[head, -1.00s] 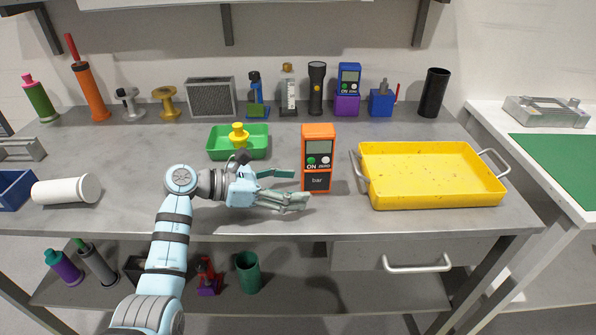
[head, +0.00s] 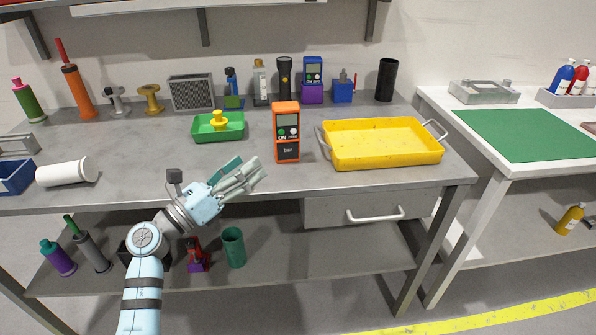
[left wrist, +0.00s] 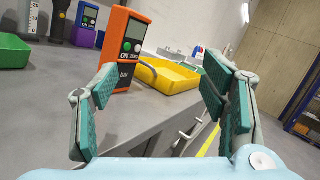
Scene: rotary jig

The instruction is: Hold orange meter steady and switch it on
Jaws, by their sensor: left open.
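The orange meter (head: 286,133) stands upright on the grey workbench, left of the yellow tray. It has a dark screen, a green and a red button, and a black lower panel. In the left wrist view the meter (left wrist: 124,50) stands ahead, beyond the left finger. My left gripper (head: 249,170) is open and empty, left of and nearer than the meter, over the bench's front edge, apart from it. In the left wrist view my left gripper (left wrist: 160,105) has its teal pads wide apart with nothing between them. My right gripper is not in view.
The yellow tray (head: 329,162) stands close to the meter's right. A green tray (head: 235,135) with a yellow piece (head: 218,121) is behind left. A white cylinder (head: 62,173) lies at left. Several tools line the back. Bench space around the meter's front is clear.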

